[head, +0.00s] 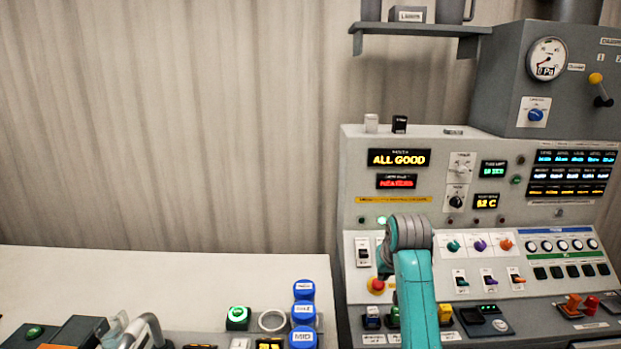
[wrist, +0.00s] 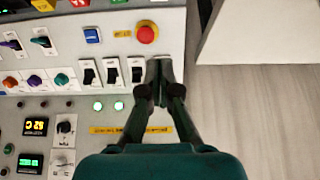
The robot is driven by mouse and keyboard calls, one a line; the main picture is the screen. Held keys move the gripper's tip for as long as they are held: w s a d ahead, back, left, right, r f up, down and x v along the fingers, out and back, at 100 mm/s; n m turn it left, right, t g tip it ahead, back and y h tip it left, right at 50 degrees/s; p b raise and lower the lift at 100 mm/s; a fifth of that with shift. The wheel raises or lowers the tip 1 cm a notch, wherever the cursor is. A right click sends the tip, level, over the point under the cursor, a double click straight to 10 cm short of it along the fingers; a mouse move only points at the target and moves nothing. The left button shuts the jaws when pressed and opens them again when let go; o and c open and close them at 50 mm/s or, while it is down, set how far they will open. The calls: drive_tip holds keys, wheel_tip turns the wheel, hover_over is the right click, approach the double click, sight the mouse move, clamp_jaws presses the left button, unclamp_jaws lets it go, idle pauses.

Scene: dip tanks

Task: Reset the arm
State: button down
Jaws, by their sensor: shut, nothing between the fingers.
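My gripper (wrist: 160,68) is in the wrist view, its dark fingers together and empty. The fingertips show over the panel's edge, beside a row of black rocker switches (wrist: 113,71). I cannot tell whether they touch the panel. A red mushroom button (wrist: 146,33) lies just beyond the tips. In the head view my teal arm reaches up in front of the control panel (head: 355,160), and the gripper is hidden behind it. The main display (head: 399,158) reads "ALL GOOD".
A pale counter (head: 130,275) fills the lower left, with blue-capped containers (head: 303,312) and a green button (head: 238,313) near its right side. A shelf (head: 420,29) and a grey gauge box (head: 500,75) stand above the panel. Open floor (wrist: 250,105) shows beside the panel.

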drive_tip(key=s+f+t, duration=0.1)
drive_tip(key=s+f, duration=0.4)
drive_tip(key=f, duration=0.5)
drive_tip(key=s+f+t, duration=0.1)
drive_tip(key=s+f, duration=0.4)
drive_tip(key=f, duration=0.6)
drive_tip(key=s+f+t, duration=0.1)
drive_tip(key=s+f, duration=0.4)
drive_tip(key=s, duration=0.4)
drive_tip(key=s+f+t, duration=0.1)
drive_tip(key=s+f, duration=0.4)
drive_tip(key=s, duration=0.3)
drive_tip(key=s+r+t, duration=0.2)
drive_tip(key=s, duration=1.7)
drive_tip(key=s+r+t, duration=0.2)
drive_tip(key=s+r, duration=1.2)
drive_tip(key=s, duration=0.3)
drive_tip(key=shift+r, duration=0.4)
